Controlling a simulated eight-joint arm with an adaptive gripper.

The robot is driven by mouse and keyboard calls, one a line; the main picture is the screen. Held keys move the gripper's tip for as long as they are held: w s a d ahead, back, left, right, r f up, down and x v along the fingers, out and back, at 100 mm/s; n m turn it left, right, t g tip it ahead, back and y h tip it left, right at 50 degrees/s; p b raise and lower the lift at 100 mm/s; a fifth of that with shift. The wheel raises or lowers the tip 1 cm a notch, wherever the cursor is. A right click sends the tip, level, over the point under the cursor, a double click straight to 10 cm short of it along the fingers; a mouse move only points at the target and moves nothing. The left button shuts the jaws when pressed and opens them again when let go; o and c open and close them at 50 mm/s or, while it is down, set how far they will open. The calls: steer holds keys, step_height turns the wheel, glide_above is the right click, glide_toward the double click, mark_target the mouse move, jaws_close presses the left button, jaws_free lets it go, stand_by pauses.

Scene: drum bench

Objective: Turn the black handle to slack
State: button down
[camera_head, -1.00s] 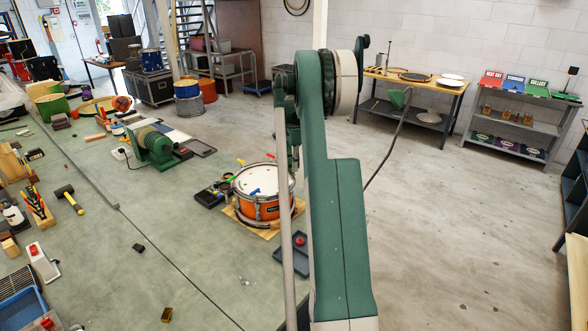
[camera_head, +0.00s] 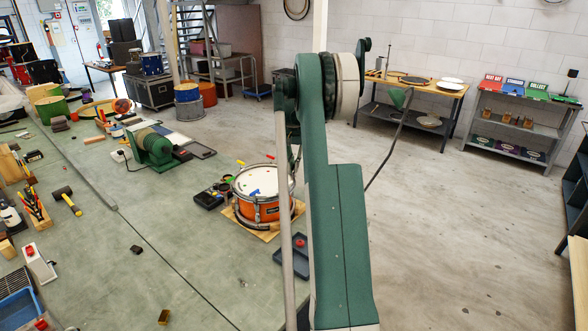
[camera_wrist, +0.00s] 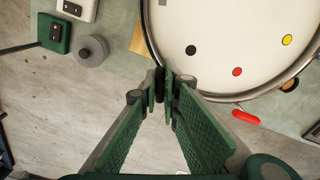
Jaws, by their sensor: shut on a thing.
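The orange drum with a white head (camera_head: 257,210) stands on a wooden board on the bench in the head view. The wrist view shows its white head (camera_wrist: 215,50) and metal rim, with black, red and yellow dots on the head. My gripper (camera_wrist: 164,84) is at the drum's rim, its fingertips closed on a dark piece, which looks like the black handle (camera_wrist: 157,80). The fingers cover most of it, so its angle cannot be told. A red handle (camera_wrist: 245,117) sticks out from the rim to the right. In the head view my arm hides the gripper and the black handle.
A black device (camera_head: 208,199) lies left of the drum, and a blue tray (camera_head: 292,255) with a red knob is in front of it. A green machine (camera_head: 153,150) stands farther back. In the wrist view, a grey round thing (camera_wrist: 91,50) lies left of the gripper.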

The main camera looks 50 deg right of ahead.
steer(key=n, duration=0.7)
steer(key=shift+b, duration=0.35)
steer(key=n, duration=1.2)
steer(key=shift+b, duration=0.35)
steer(key=n, duration=0.3)
steer(key=shift+n, duration=0.4)
steer(key=n, duration=0.3)
steer(key=shift+n, duration=2.3)
